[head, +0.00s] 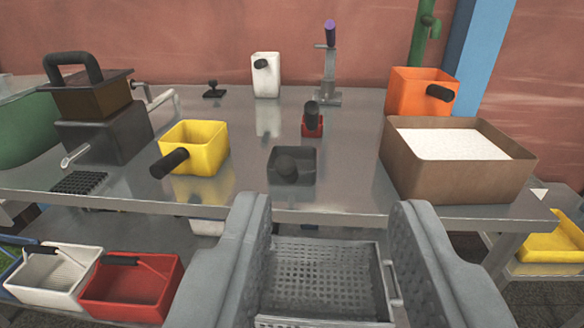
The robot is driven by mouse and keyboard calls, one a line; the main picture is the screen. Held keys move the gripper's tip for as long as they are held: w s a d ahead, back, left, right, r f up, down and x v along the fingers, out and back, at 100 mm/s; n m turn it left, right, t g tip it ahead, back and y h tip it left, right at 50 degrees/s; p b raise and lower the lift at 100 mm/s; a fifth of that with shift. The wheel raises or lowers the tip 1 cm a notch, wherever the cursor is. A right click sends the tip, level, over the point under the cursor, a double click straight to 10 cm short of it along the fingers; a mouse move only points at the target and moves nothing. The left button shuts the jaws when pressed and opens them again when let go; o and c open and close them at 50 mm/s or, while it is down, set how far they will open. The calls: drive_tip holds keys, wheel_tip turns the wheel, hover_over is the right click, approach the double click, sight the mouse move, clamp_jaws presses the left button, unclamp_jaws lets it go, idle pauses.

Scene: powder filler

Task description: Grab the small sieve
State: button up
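My gripper (332,205) reaches in from the bottom of the view, with its two grey fingers wide apart. A grey metal sieve (318,262) with a perforated bottom and a raised rim shows between the fingers, below the table's front edge. It has a thin wire handle on its right side. The fingers cover parts of its sides, and its near end is cut off by the frame. I cannot tell whether the fingers touch it. A small black grid (80,182) lies on the table at the left.
The metal table (235,105) holds a yellow scoop (205,148), dark grey scoop (295,165), red scoop (313,126), white scoop (266,80), orange scoop (410,92) and brown powder bin (440,180). White (50,285) and red (125,290) baskets sit lower left.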

drive_tip(key=shift+o, duration=0.2)
idle(0.3)
